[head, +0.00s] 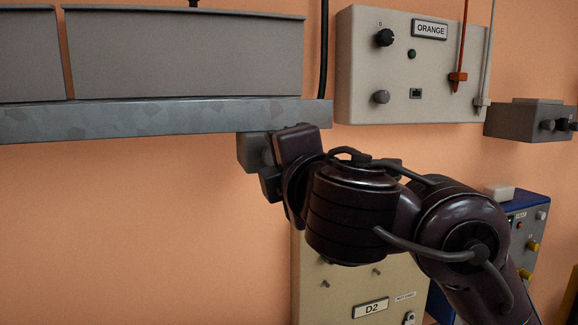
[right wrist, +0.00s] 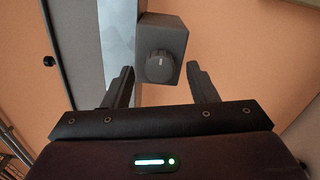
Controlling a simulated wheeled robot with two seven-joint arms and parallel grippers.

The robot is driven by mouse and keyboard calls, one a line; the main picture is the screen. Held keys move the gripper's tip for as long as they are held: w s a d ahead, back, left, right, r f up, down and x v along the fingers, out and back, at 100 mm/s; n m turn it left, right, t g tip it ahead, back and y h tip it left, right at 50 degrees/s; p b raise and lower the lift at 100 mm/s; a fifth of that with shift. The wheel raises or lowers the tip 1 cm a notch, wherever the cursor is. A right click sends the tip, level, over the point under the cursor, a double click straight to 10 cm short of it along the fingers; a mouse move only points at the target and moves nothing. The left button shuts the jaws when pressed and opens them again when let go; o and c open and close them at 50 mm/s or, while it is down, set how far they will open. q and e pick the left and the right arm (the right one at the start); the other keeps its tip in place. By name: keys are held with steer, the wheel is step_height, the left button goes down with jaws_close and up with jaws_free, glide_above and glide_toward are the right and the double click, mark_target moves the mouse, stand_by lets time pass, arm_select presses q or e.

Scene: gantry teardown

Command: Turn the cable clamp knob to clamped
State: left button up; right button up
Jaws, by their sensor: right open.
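The cable clamp knob (right wrist: 160,66) is dark and round, with a light mark that points toward the top of the right wrist view. It sits on the face of a small grey box (right wrist: 164,32), which also shows in the head view (head: 251,152) under the end of a grey rail. My right gripper (right wrist: 162,78) is open, with one finger on each side of the knob and visible gaps between. In the head view my right wrist hides the knob and the fingers. My left gripper is in neither view.
A grey metal rail (head: 160,119) carries grey boxes (head: 185,55) at the upper left. A beige panel labelled ORANGE (head: 360,80) hangs at the upper right. A beige D2 cabinet (head: 330,295) stands below my right arm. The orange wall at lower left is clear.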

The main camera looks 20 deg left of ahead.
steer(key=p+v, duration=0.1)
steer(key=v, duration=0.5)
steer(key=shift+d, duration=0.2)
